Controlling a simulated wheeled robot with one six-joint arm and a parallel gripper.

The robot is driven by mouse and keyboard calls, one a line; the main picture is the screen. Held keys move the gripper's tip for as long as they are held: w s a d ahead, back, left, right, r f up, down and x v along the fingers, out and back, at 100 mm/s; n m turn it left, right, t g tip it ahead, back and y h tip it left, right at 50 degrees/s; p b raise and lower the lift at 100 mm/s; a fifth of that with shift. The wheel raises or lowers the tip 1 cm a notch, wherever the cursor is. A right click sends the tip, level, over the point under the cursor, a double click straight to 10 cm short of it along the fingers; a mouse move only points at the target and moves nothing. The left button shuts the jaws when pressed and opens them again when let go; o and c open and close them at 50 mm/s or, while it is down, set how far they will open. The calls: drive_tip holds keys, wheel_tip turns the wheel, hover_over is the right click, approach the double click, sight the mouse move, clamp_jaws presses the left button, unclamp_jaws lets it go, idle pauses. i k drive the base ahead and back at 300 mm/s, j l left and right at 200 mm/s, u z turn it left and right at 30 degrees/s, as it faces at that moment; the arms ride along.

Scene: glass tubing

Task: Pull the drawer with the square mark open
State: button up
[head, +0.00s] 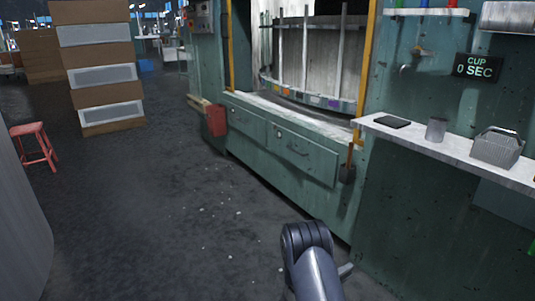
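Two green drawers sit side by side in the front of the green machine, below its opening. The left drawer (246,122) and the right drawer (313,163) both look shut, their fronts flush with the machine. Each has a handle and a small pale mark near its upper left. The marks are too small for me to tell which is square. Part of my arm shows at the bottom, right of centre, apart from the drawers and nearer to me. My gripper's fingertips do not show.
A ledge (455,148) at right holds a dark flat pad (392,121), a grey cup (436,129) and a metal box (497,147). A red box (216,119) hangs left of the drawers. A red stool (34,142) stands far left. The floor before the drawers is clear.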

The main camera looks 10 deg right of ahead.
sight(320, 162)
drive_tip(key=i+l+u, duration=0.45)
drive_tip(key=i, duration=0.15)
drive_tip(key=i+l+u, duration=0.45)
drive_tip(key=l, duration=0.25)
drive_tip(key=i+l, duration=0.65)
drive_tip(key=l, duration=0.3)
drive_tip(key=i+l, duration=0.35)
drive_tip(key=l+u, duration=0.05)
drive_tip(key=l, duration=0.05)
